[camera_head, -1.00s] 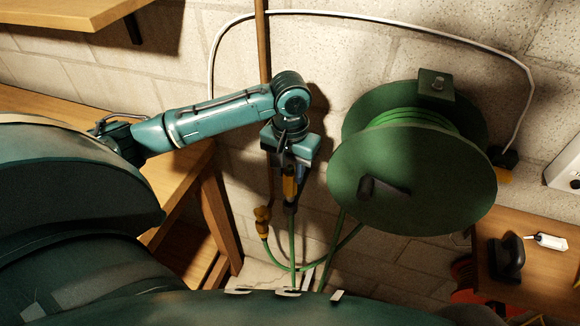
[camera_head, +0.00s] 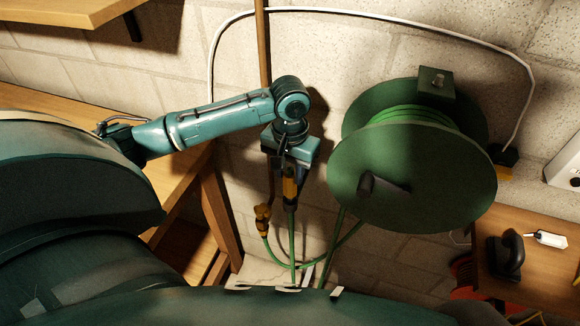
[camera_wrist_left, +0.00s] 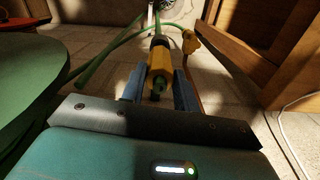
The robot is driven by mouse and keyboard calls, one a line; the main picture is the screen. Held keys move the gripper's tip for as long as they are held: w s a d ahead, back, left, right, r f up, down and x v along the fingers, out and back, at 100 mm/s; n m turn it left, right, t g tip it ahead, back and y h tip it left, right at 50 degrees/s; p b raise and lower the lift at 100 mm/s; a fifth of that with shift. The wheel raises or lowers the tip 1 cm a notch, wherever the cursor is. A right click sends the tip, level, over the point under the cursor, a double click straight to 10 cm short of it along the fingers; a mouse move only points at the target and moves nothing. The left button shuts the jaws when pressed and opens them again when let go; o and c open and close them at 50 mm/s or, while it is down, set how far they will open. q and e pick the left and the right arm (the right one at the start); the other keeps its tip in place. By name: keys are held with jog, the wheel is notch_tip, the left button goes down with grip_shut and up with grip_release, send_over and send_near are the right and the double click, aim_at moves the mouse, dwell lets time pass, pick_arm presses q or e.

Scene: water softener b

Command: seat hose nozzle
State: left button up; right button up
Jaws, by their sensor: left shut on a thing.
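The yellow and black hose nozzle (camera_head: 290,187) hangs roughly upright below my left gripper, with the green hose (camera_head: 292,238) running down from it. My left gripper (camera_head: 291,174) is shut on the nozzle. In the left wrist view, the nozzle (camera_wrist_left: 160,66) sits between the two blue fingers (camera_wrist_left: 158,85). Just left of it in the head view, a yellow fitting (camera_head: 262,218) sits at the lower end of a copper-coloured pipe, with green hose below it. The nozzle and this fitting are apart. No seat for the nozzle can be made out clearly. My right gripper is not in view.
A large green hose reel (camera_head: 410,185) on the wall stands close to the right of my gripper. A wooden bench (camera_head: 217,215) is at left. A small wooden table (camera_head: 535,280) with a dark object stands at right. A white cable (camera_head: 370,22) arches along the wall.

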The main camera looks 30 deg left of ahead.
pick_arm(q)
jog(key=shift+f, duration=1.3)
jog(key=o, duration=1.1)
jog(key=shift+c, duration=0.2)
notch_tip(320, 180, up, 13)
